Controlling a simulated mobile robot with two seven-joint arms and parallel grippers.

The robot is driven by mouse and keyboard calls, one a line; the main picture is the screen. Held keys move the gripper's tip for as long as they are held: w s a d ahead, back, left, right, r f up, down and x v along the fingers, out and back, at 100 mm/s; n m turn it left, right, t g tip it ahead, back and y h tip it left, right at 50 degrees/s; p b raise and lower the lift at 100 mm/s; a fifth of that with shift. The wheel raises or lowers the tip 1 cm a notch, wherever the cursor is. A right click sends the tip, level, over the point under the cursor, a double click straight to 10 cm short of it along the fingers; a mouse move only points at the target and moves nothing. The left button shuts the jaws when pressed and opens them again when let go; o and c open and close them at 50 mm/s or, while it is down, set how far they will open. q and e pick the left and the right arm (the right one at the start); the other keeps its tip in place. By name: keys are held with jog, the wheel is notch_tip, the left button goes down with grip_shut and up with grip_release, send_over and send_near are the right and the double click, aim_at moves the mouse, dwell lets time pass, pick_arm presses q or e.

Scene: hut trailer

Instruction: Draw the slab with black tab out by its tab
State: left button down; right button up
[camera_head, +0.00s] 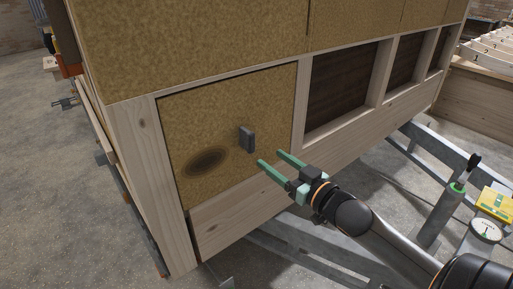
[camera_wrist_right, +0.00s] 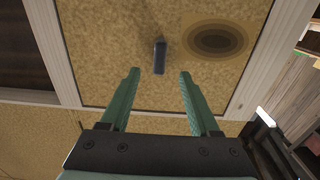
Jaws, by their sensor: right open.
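The slab with the black tab (camera_head: 220,110) is a mustard-coloured fibrous panel seated in a pale wooden frame bay. Its tab (camera_head: 247,139) is a small dark block standing out from the face, right of a dark round stain (camera_head: 207,161). My right gripper (camera_head: 271,158) has green fingers, open and empty, just right of and below the tab, apart from it. In the right wrist view the tab (camera_wrist_right: 159,57) lies ahead, lined up between the two open fingertips. The slab (camera_wrist_right: 110,60) fills much of that view. My left gripper is not in view.
Pale timber studs and a bottom rail (camera_head: 240,205) border the slab. Empty dark bays (camera_head: 340,88) lie to its right. A grey metal trailer frame (camera_head: 430,150) runs below. A dial gauge (camera_head: 486,231) stands at lower right. Concrete floor (camera_head: 60,190) is open at left.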

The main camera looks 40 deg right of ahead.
aim_at(253, 145)
jog(key=w, duration=0.7)
jog(key=w+p, duration=0.1)
jog(key=w, duration=0.2)
jog(key=shift+w+a+f, duration=0.1)
jog(key=shift+w+a, duration=0.15)
jog(key=shift+a, duration=0.15)
jog(key=shift+c, duration=0.4)
grip_shut()
dwell(0.6)
